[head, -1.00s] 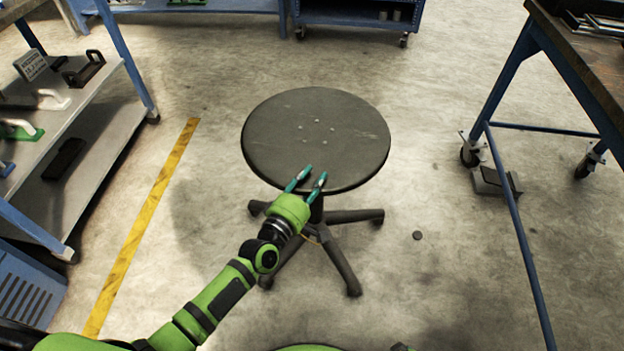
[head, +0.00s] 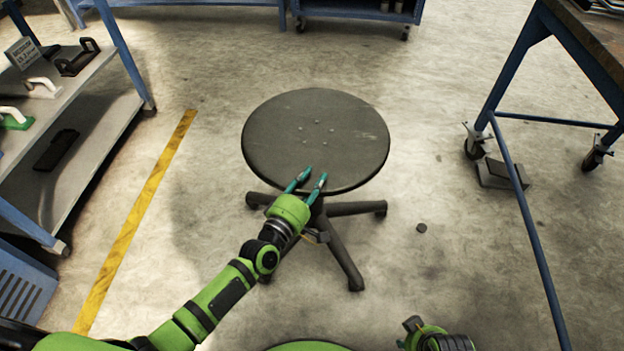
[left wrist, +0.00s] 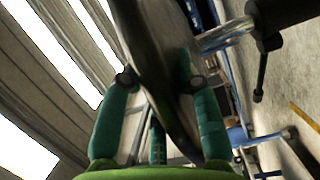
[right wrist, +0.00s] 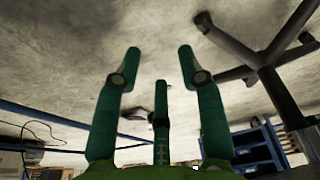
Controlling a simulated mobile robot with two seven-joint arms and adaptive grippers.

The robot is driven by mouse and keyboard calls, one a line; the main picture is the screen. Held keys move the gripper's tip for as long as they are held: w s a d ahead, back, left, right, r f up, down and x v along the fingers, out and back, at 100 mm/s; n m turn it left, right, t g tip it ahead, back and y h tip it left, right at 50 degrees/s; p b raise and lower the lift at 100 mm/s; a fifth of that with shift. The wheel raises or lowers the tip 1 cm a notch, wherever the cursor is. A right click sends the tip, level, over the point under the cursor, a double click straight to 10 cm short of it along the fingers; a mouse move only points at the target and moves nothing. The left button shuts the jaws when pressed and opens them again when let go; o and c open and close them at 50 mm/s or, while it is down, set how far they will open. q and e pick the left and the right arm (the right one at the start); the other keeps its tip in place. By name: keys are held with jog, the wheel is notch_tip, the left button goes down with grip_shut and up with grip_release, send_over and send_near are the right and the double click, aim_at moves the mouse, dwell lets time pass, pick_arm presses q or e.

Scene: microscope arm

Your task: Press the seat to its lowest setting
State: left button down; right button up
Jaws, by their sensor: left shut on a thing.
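The round black seat (head: 290,150) of a stool is in the middle of the head view, level above its five-spoked base (head: 335,240). My left gripper (head: 306,181) is shut on the seat's near edge. In the left wrist view the seat (left wrist: 150,60) runs edge-on between its fingers, with a lever (left wrist: 262,75) under it at the right. My right gripper (head: 412,330) is low in the head view, apart from the seat. In the right wrist view its fingers (right wrist: 157,62) are spread with nothing between them, and base legs (right wrist: 265,60) show beyond.
A shelf rack (head: 100,130) with tools stands at the left, beside a yellow floor line (head: 145,210). A blue-legged workbench (head: 515,60) on casters stands at the right. A small dark disc (head: 421,228) lies on the floor. Floor around the stool is mostly clear.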

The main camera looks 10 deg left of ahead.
pick_arm(q)
notch_tip(320, 180, down, 5)
jog(key=b, duration=0.3)
jog(key=shift+s+r, duration=0.1)
jog(key=shift+r, duration=0.05)
pick_arm(e)
notch_tip(320, 180, up, 9)
jog(key=shift+s+d+r+t, duration=0.15)
jog(key=shift+s+t, duration=0.15)
jog(key=shift+s, duration=0.1)
pick_arm(q)
jog(key=c, duration=0.9)
grip_release()
jog(key=shift+r, duration=0.1)
jog(key=shift+r, duration=0.1)
jog(key=v, duration=1.2)
